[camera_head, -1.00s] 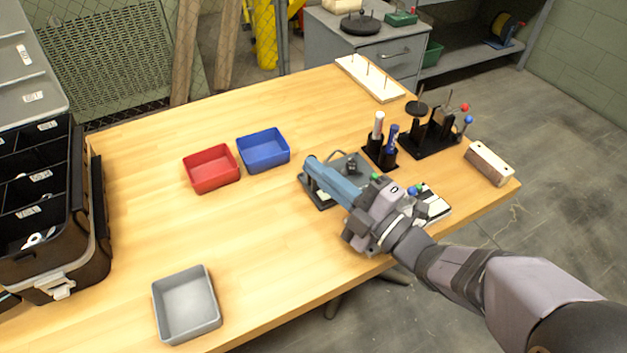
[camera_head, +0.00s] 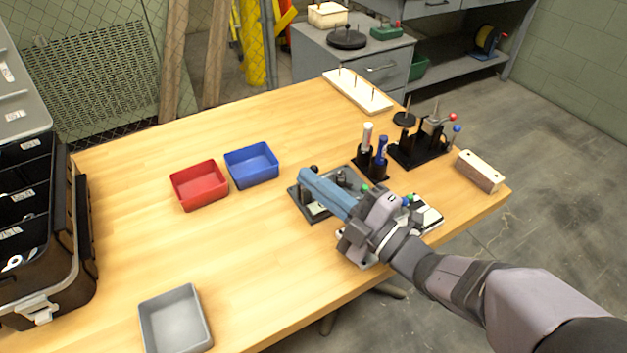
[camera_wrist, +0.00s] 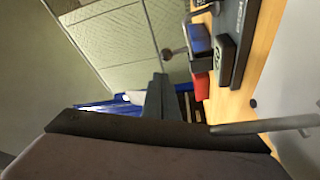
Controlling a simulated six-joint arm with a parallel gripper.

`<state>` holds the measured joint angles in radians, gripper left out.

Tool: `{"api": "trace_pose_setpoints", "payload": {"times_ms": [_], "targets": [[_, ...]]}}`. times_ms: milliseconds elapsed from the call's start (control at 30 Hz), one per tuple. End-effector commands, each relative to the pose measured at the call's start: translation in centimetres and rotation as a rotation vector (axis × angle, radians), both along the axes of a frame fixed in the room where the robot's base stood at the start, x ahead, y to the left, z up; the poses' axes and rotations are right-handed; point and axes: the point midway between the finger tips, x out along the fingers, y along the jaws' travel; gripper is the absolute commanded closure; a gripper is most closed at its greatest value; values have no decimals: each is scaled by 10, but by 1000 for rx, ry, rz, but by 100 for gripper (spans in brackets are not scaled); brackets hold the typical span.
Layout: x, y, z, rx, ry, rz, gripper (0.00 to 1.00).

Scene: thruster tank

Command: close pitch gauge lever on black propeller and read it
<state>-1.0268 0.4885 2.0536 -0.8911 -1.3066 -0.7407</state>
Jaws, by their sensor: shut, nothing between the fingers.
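A dark gauge base plate (camera_head: 300,205) lies near the right front of the wooden table, with small dark fittings on it. My gripper (camera_head: 307,178) is above this plate, its blue fingers closed together and empty, pointing left across it. The arm and fingers hide much of the plate. I cannot make out the black propeller or the pitch gauge lever for certain, nor read any scale. In the wrist view the fingers (camera_wrist: 160,105) show together, with a dark plate (camera_wrist: 237,40) to their right and a thin grey rod (camera_wrist: 265,126) lower right.
A red bin (camera_head: 199,187) and a blue bin (camera_head: 252,165) stand left of the plate. A grey bin (camera_head: 175,320) is at the front left. Markers (camera_head: 380,155), a black stand with coloured knobs (camera_head: 420,150) and a wooden block (camera_head: 480,172) are to the right.

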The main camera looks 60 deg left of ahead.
Motion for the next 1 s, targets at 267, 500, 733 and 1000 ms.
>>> {"api": "trace_pose_setpoints", "payload": {"times_ms": [267, 500, 733, 1000], "targets": [[9, -24, -3, 0, 0, -3, 100], [19, -55, -7, 0, -1, -4, 100], [22, -68, -9, 0, 0, -1, 100], [19, -68, 5, 1, -1, 6, 66]]}}
